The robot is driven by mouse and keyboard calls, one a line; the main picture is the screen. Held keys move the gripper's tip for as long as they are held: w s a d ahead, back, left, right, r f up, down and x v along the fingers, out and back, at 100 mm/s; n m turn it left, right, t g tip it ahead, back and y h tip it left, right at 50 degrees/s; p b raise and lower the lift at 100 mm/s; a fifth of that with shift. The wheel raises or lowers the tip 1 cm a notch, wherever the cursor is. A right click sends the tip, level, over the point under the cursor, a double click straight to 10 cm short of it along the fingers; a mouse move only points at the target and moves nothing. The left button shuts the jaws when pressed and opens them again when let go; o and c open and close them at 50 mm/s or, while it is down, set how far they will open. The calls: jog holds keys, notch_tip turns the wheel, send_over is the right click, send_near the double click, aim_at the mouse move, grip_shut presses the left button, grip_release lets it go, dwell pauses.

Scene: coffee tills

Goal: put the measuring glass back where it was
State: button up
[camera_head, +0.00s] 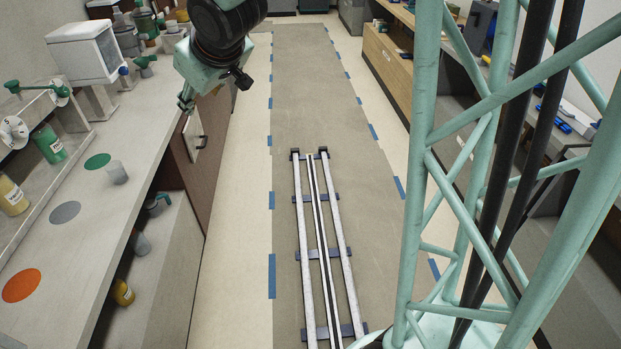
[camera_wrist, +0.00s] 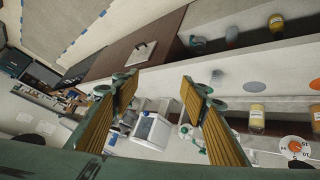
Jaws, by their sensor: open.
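A small clear greyish glass (camera_head: 117,172), which looks like the measuring glass, stands upright on the left counter. It is beside the green disc (camera_head: 98,161) and partly overlaps its edge in the picture. In the wrist view the glass (camera_wrist: 217,76) shows small, just past the right finger. My gripper (camera_head: 187,104) is raised near the counter's front edge, beyond the glass and apart from it. In the wrist view my gripper (camera_wrist: 157,92) has its two ribbed fingers wide apart with nothing between them.
The counter (camera_head: 135,120) also has a grey disc (camera_head: 65,212) and an orange disc (camera_head: 21,285). A white box-shaped machine (camera_head: 85,50) and several containers stand farther back. A lower shelf holds a yellow jar (camera_head: 122,292). The floor rail (camera_head: 322,245) runs along the aisle.

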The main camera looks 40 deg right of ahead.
jog(key=s+r+m+g, duration=0.2)
jog(key=s+r, duration=0.1)
jog(key=s, duration=1.9)
jog(key=s+r+m+g, duration=0.2)
jog(key=s+r+g, duration=0.1)
jog(key=s, duration=2)
